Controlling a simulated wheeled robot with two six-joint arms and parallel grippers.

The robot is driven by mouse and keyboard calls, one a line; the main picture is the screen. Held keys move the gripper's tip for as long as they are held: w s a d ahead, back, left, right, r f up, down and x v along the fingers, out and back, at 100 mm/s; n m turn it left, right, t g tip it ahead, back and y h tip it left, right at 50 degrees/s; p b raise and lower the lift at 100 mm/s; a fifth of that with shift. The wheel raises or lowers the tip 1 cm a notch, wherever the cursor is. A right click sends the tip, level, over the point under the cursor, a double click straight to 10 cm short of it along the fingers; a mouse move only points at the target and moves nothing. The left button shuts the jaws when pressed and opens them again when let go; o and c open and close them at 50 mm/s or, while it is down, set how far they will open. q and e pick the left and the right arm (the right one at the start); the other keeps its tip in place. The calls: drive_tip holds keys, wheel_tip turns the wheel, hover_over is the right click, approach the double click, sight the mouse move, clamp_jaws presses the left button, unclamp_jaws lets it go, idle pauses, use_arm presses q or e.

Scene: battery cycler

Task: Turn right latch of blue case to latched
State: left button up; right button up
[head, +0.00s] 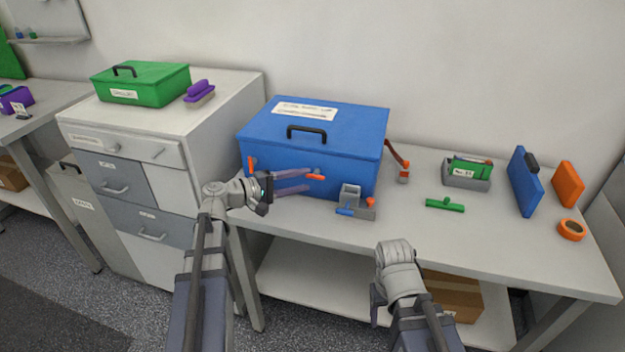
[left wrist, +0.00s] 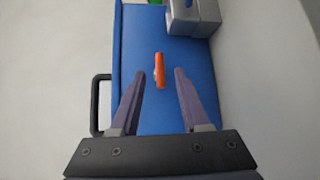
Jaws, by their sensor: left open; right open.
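The blue case (head: 315,150) stands closed on the bench, with a black handle and white label on its lid. Its right latch (head: 316,177) is an orange bar lying roughly level across the front face. The left latch (head: 252,165) is orange and stands upright. My left gripper (head: 306,180) is open in front of the case, fingertips by the right latch. In the left wrist view the right latch (left wrist: 159,70) shows between the fingers (left wrist: 158,75), apart from both.
A drawer cabinet (head: 150,125) stands left.

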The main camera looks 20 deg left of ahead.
sight(314, 177)
use_arm(q)
drive_tip(key=shift+x, duration=1.85)
drive_tip(key=shift+c, duration=0.2)
drive_tip(key=shift+s, duration=0.1)
clamp_jaws()
